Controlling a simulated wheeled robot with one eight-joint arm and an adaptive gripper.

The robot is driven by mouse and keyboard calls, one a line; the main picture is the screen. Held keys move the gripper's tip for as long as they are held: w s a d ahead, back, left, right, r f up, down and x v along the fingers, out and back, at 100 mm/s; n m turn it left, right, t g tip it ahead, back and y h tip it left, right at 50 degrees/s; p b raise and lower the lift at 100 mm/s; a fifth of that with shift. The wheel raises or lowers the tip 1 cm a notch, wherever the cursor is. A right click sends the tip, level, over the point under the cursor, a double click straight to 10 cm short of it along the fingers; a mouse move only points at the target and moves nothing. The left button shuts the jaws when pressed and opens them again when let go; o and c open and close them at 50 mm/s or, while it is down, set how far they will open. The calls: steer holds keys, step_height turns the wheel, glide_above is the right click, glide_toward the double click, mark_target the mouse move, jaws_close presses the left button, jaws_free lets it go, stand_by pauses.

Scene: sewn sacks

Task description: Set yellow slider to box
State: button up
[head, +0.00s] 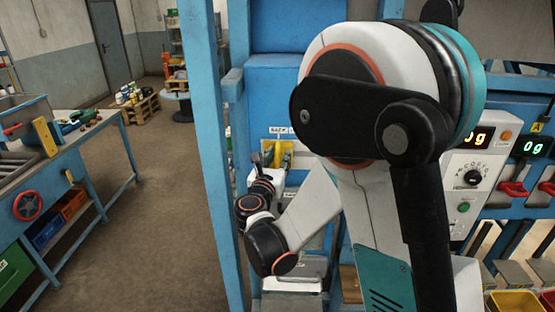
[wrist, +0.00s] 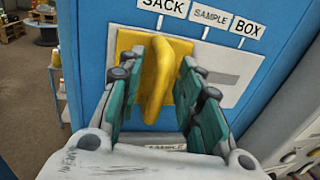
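The yellow slider (wrist: 160,85) is an upright handle on a yellow plate. It sits at the left of a pale panel (wrist: 235,65), beneath the SACK label (wrist: 163,6). The SAMPLE label (wrist: 211,16) and BOX label (wrist: 249,28) are to its right, with a grey slot below them. My gripper (wrist: 163,78) is open, with one teal-padded finger on each side of the handle; firm contact cannot be made out. In the head view the slider (head: 284,150) shows small behind my arm, with my gripper (head: 264,165) in front of it, partly hidden.
A blue post (head: 207,150) stands left of my arm. A scale display with a dial (head: 473,178) and red-handled levers (head: 515,188) are at the right. A blue workbench (head: 75,160) is at the far left, with open floor between.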

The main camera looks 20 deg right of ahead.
jaws_close()
steer(key=s+d+b, duration=0.3)
steer(key=d, duration=0.8)
steer(key=shift+s+d+b, duration=0.3)
steer(key=shift+b, duration=0.05)
steer(key=shift+c, duration=0.3)
jaws_free()
steer(key=shift+o, duration=0.9)
steer(key=shift+s+d+r, duration=0.1)
steer(key=shift+d, duration=0.15)
steer(key=shift+a, duration=0.1)
